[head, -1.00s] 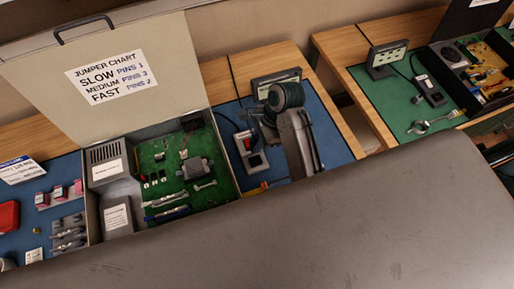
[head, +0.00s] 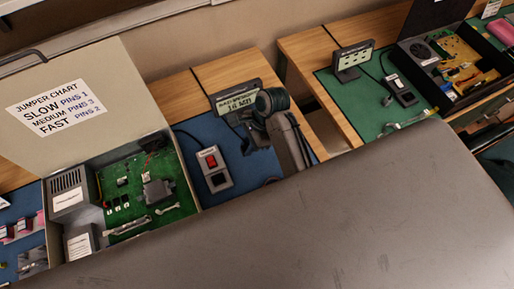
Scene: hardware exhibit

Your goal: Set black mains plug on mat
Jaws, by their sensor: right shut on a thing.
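My right gripper (head: 254,136) is over the right part of the blue mat (head: 190,133), in front of the small sign. It is shut on a small dark thing that looks like the black mains plug; its shape blends with the dark gripper. I cannot tell whether it touches the mat. A grey switch box (head: 214,171) with a red rocker and a black lower face lies on the mat, left of the gripper. My left gripper is not in view.
An open case with a green circuit board (head: 125,184) and a jumper chart lid (head: 75,115) stands left. A small sign (head: 236,98) stands behind the gripper. A green mat (head: 360,108) with another switch box (head: 401,91) lies right. A grey surface fills the foreground.

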